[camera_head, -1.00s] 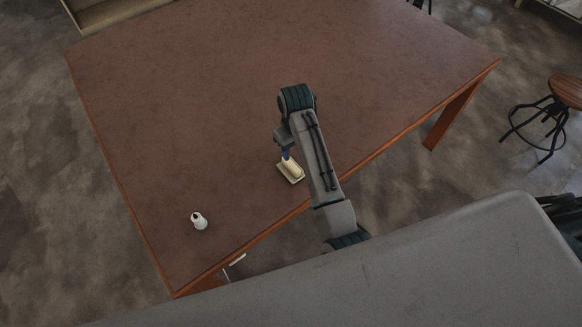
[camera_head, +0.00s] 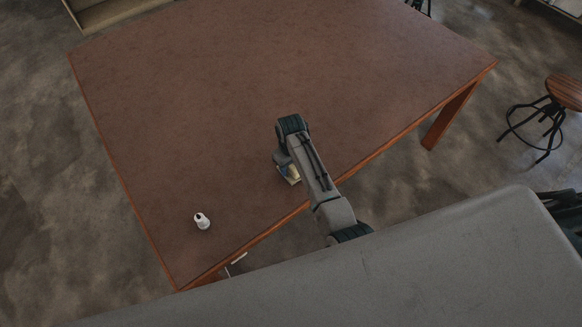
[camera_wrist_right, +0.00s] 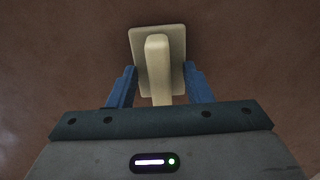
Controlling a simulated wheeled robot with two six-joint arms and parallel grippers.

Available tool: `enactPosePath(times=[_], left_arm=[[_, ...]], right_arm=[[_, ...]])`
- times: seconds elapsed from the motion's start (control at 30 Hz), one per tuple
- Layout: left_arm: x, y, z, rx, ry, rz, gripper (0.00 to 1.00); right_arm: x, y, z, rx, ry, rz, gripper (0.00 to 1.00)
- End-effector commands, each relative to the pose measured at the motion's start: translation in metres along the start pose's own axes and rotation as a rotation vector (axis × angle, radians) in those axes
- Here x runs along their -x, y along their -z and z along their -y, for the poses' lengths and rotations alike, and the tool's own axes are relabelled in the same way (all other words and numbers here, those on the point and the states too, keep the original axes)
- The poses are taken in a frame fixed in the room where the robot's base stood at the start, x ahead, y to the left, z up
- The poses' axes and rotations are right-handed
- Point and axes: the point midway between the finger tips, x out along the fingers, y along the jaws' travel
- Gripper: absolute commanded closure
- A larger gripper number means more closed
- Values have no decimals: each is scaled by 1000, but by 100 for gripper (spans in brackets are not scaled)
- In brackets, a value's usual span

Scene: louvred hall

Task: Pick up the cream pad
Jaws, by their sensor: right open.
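The cream pad (camera_wrist_right: 175,40) lies on the brown table. It has a flat rectangular base and a raised bar-like grip along its middle. In the head view the pad (camera_head: 294,180) is near the table's front edge, partly hidden by my right arm. My right gripper (camera_wrist_right: 160,80) is open, with one blue finger on each side of the pad's raised grip and gaps showing on both sides. In the head view the right gripper (camera_head: 287,170) is low over the pad, mostly hidden by its wrist. My left gripper is not in view.
A small white bottle-like object (camera_head: 202,221) stands on the table (camera_head: 190,110) to the left of the pad. The rest of the tabletop is clear. A round stool (camera_head: 566,92) stands on the floor at the right. A wooden shelf (camera_head: 110,12) is at the back left.

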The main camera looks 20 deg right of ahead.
Motion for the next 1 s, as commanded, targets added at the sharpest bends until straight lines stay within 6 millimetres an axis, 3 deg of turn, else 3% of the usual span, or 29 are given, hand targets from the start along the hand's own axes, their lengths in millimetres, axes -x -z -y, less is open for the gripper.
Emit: enactPosePath(times=[0.27, 0.5, 1.0], left_arm=[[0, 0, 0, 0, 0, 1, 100], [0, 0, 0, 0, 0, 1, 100], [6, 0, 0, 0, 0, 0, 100]], right_arm=[[-4, 0, 0, 0, 0, -2, 55], [-4, 0, 0, 0, 0, -2, 100], [1, 1, -1, -1, 0, -2, 100]])
